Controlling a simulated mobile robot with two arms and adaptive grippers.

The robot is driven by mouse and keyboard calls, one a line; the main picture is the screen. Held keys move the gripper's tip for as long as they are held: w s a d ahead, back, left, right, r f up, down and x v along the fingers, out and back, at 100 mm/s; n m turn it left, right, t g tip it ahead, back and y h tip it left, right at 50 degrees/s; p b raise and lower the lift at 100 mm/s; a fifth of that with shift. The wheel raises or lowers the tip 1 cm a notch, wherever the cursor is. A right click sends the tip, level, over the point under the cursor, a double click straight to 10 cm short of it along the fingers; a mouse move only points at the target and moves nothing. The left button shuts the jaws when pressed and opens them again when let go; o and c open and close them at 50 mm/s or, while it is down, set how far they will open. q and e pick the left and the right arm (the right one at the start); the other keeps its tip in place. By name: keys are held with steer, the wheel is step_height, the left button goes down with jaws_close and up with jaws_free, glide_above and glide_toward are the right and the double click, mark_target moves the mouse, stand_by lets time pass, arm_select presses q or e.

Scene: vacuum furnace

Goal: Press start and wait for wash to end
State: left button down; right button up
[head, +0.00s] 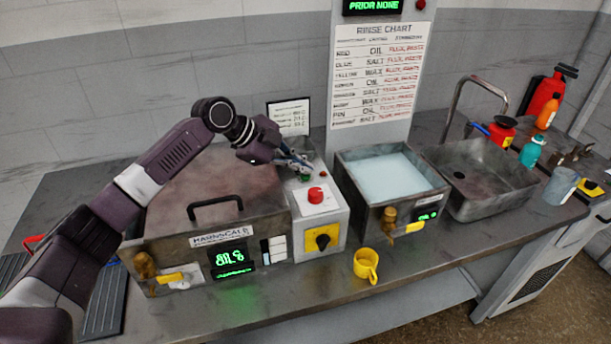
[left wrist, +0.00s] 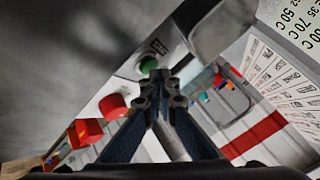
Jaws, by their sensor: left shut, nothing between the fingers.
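The green start button (left wrist: 148,64) shows in the left wrist view on a pale control panel, just beyond my fingertips. In the head view the button (head: 305,177) is partly hidden by my gripper. My left gripper (head: 305,166) is shut and empty, its tips at or very near the button; I cannot tell if they touch it. The closed fingers also show in the left wrist view (left wrist: 160,78). The wash tank (head: 262,226), with a closed lid and black handle, stands left of the control box (head: 306,228). Its green display (head: 231,258) is lit. My right gripper is not in view.
A red emergency knob (head: 316,195) and a black rotary switch on yellow (head: 322,240) are on the control box. A rinse tank (head: 358,200) and an empty sink (head: 503,200) stand to the right. A yellow cup (head: 366,265) stands at the counter's front.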

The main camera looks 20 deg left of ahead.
mark_target(303, 176)
arm_select(q)
steer(key=shift+f, duration=0.4)
stand_by(0.8)
steer(key=shift+r, duration=0.1)
steer(key=shift+r+p, duration=0.5)
steer(key=shift+r, duration=0.2)
steer(key=shift+r, duration=0.1)
step_height(303, 176, up, 5)
steer(key=p, duration=0.4)
stand_by(0.7)
